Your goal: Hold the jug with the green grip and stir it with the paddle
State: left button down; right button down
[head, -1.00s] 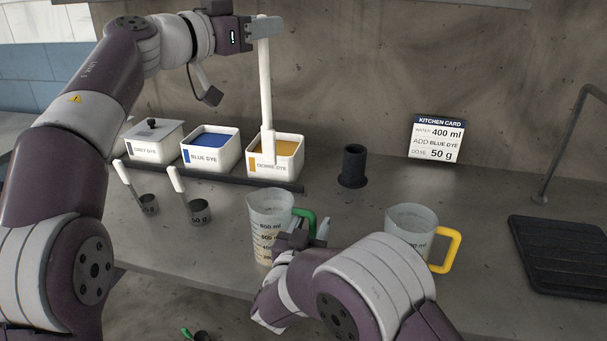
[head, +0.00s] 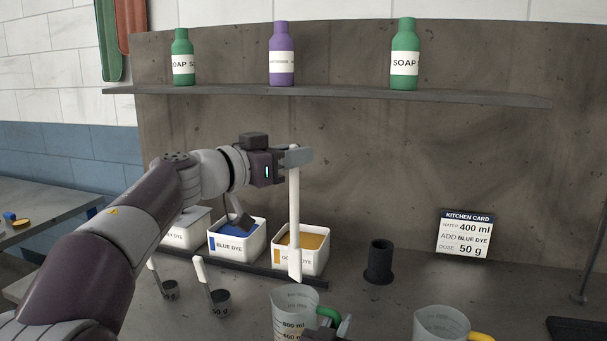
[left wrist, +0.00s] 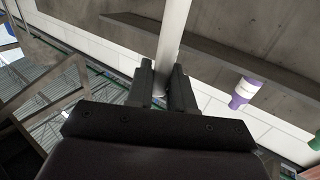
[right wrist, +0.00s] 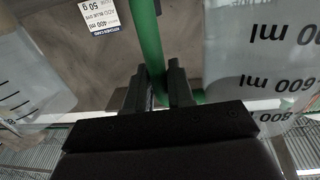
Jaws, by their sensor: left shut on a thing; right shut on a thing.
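My left gripper (head: 303,157) is shut on the top of the white paddle (head: 294,215), which hangs upright. The paddle also shows between the fingers in the left wrist view (left wrist: 174,35). Its lower end appears just above the rim of the clear jug with the green grip (head: 286,312), in front of the ochre dye tub; whether it is directly over the opening I cannot tell. My right gripper (head: 338,326), partly cut off by the bottom edge, is shut on the green grip (right wrist: 148,45). The jug's marked wall fills the right of the right wrist view (right wrist: 255,65).
A jug with a yellow handle (head: 440,325) stands to the right. Behind are the blue dye tub (head: 237,246), ochre dye tub (head: 315,262), a dark cylinder (head: 378,262) and a kitchen card (head: 465,235). Two scoops (head: 218,300) lie left. A shelf (head: 340,96) holds soap bottles.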

aim_at(293, 252)
pick_arm(q)
notch_tip(293, 252, down, 19)
jog(key=shift+r, duration=0.1)
dwell(0.8)
jog(key=shift+s, duration=0.1)
dwell(0.7)
